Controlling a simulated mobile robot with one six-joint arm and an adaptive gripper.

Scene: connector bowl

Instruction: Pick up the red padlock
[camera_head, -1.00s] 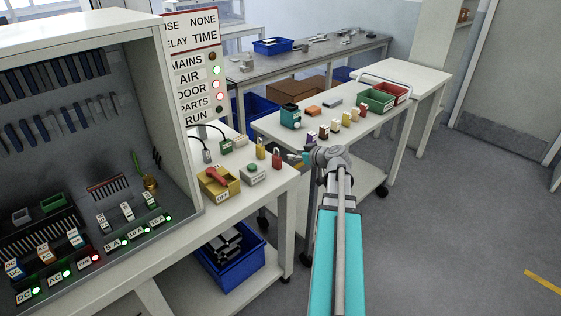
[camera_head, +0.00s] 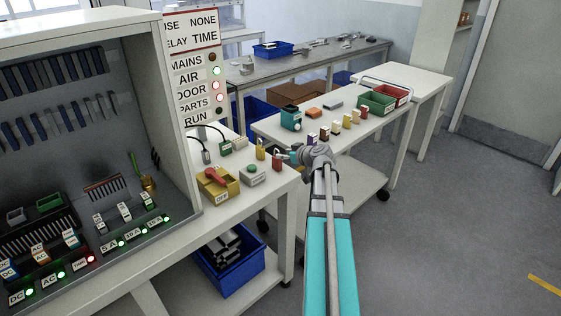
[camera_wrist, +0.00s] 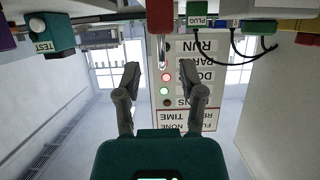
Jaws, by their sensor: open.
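The red padlock (camera_head: 277,161) stands near the right edge of the white bench, beside a yellow padlock (camera_head: 260,149). My gripper (camera_head: 285,156) is right by the red padlock, on its right side, and partly overlaps it in the head view. In the wrist view, which is upside down, the red padlock (camera_wrist: 160,18) is at the top middle with its metal shackle hanging down in the picture. My gripper (camera_wrist: 160,72) is open there, its two fingers apart on either side of the padlock's line. Nothing is between the fingertips, and I see no contact with the padlock.
A status sign (camera_head: 197,75) stands behind. A second table (camera_head: 345,142) holds a teal tester (camera_head: 290,118), small coloured blocks and bins. A gap separates the tables.

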